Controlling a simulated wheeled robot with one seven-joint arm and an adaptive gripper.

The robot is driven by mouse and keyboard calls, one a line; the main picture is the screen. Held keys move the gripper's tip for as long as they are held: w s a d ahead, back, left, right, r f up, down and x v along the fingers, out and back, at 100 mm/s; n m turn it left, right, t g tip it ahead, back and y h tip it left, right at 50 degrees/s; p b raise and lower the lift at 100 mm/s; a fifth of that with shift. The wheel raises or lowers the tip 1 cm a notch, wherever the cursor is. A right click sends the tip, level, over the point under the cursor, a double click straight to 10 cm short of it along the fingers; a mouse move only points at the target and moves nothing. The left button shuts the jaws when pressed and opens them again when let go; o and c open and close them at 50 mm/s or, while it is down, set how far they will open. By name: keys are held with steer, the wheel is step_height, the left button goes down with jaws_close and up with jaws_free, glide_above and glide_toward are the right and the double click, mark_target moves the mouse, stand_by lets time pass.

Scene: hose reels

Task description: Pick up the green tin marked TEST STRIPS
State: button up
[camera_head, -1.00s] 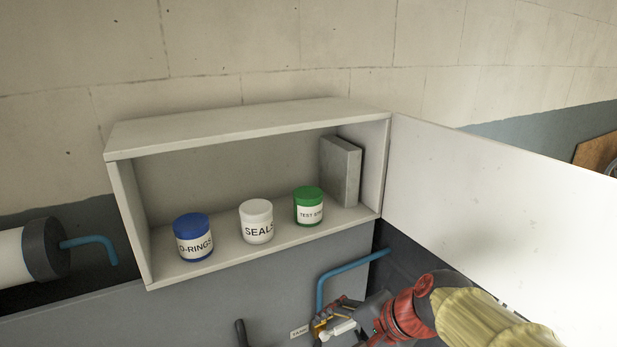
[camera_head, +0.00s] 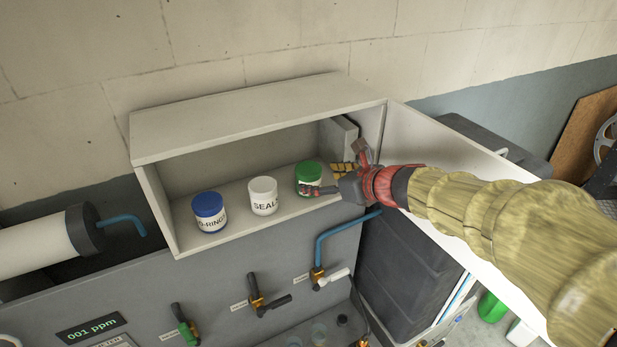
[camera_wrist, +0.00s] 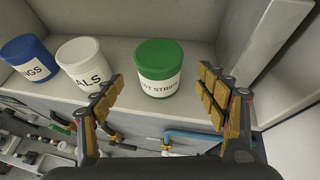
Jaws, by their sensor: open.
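The green tin (camera_head: 308,174) stands upright at the right of the row in the open wall cabinet. In the wrist view the green tin (camera_wrist: 158,68) has a green lid and a white label, partly readable as "ST STRIPS". My gripper (camera_head: 335,180) is at the cabinet's front opening by the tin, and one finger crosses in front of its lower part in the head view. In the wrist view my gripper (camera_wrist: 160,90) has its fingers apart, with the tin ahead between them. Nothing is held.
A white SEALS tin (camera_head: 263,196) and a blue O-RINGS tin (camera_head: 209,212) stand to the left on the same shelf. A grey block (camera_head: 341,140) leans at the cabinet's right end. The open door (camera_head: 415,140) is on the right. Valves and a blue pipe (camera_head: 335,232) are below.

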steer(key=x, duration=0.6)
steer(key=shift+w+a+p, duration=0.1)
steer(key=shift+w+p, duration=0.05)
steer(key=shift+p, duration=0.25)
steer(key=shift+r, duration=0.1)
steer(key=shift+c, duration=0.5)
steer(key=c, duration=1.2)
